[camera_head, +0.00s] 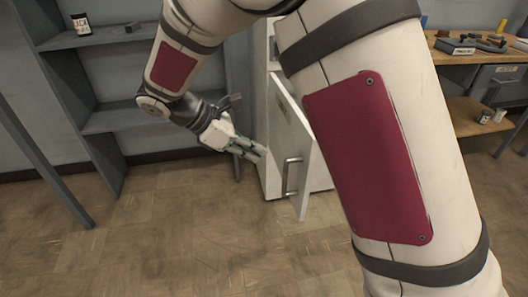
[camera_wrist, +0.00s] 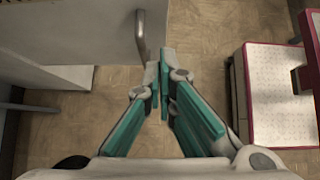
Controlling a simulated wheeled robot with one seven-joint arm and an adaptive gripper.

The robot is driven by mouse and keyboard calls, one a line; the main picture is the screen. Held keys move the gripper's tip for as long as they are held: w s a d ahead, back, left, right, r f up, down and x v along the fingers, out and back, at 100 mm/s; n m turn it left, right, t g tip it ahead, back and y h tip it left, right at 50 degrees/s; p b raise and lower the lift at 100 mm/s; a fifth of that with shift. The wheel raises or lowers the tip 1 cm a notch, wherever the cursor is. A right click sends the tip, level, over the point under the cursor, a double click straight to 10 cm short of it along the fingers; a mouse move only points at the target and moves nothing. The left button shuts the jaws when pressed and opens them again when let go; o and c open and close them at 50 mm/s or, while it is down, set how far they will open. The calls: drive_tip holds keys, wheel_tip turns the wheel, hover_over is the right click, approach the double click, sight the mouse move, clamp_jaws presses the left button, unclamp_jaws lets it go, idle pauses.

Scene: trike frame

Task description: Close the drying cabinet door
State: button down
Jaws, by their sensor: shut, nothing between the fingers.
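The white drying cabinet (camera_head: 272,178) stands at the centre of the head view, partly hidden by my arm. Its door (camera_head: 293,130) hangs ajar, angled out into the room, with a metal bar handle (camera_head: 291,177). My gripper (camera_head: 261,153) is at the left of the door, fingertips close to it; I cannot tell whether they touch. In the wrist view the shut teal fingers (camera_wrist: 160,82) are empty, just below the handle (camera_wrist: 141,36) in the picture. The pale door panel (camera_wrist: 75,30) fills the upper left there.
Blue-grey shelves (camera_head: 110,38) stand at the left, holding a small jar (camera_head: 81,24). A wooden workbench (camera_head: 480,60) with tools is at the right, small cans (camera_head: 492,116) on its lower shelf. The tiled floor (camera_head: 180,225) in front is clear.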

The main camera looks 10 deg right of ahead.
sight(306, 170)
drive_tip(key=b+x, duration=0.1)
drive_tip(key=x, duration=0.2)
drive_tip(key=b+x, duration=0.2)
drive_tip(key=x, duration=0.2)
drive_tip(key=d+r+b+x, duration=0.1)
drive_tip(key=x, duration=0.2)
drive_tip(key=shift+d, duration=0.15)
drive_tip(key=shift+d+b, duration=0.4)
drive_tip(key=shift+d, duration=0.4)
drive_tip(key=shift+d, duration=0.1)
